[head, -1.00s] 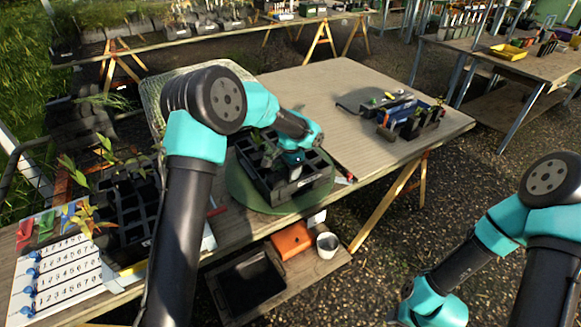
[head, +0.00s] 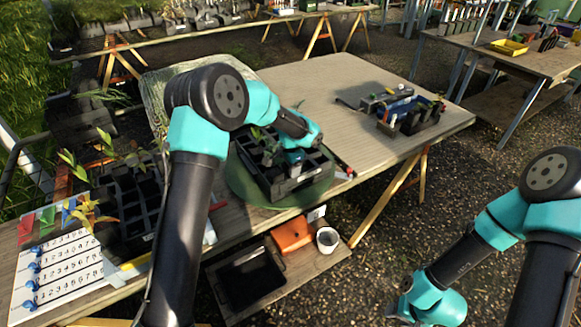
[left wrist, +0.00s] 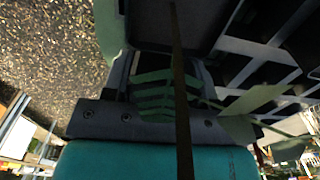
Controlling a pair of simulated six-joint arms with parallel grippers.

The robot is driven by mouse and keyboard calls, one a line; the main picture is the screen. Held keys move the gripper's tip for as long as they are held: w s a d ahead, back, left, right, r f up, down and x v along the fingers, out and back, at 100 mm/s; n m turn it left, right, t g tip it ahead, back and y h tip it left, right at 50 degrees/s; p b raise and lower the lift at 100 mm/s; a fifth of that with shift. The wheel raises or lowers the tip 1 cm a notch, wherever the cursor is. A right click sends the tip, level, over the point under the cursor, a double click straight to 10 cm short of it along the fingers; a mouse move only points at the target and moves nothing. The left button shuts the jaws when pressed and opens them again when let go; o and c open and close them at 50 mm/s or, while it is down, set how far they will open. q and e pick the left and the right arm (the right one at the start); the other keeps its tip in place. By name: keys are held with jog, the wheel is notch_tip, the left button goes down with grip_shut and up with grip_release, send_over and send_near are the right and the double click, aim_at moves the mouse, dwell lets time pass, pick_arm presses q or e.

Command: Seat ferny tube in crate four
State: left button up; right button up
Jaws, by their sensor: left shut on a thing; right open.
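A black crate (head: 292,186) with square cells stands on a round green turntable (head: 322,192) at the middle of the bench. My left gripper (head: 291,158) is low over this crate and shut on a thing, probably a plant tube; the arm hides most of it. I cannot read the crate's number. Another black crate (head: 130,205) with leafy plants is at the left. My right gripper (head: 403,302) is open and empty, low at the right, away from the bench.
A numbered board (head: 55,270) with coloured tabs lies at the front left. A dark tool caddy (head: 412,115) stands at the back right. The bench top (head: 320,90) between is clear. An orange box (head: 291,234) and a white cup (head: 327,239) sit on the lower shelf.

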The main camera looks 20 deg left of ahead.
pick_arm(q)
jog(key=shift+s+f, duration=0.25)
jog(key=shift+f, duration=0.6)
jog(key=o, duration=1.1)
jog(key=shift+a, duration=0.1)
jog(key=shift+c, duration=0.2)
notch_tip(320, 180, up, 19)
jog(key=shift+w, duration=0.2)
dwell(0.6)
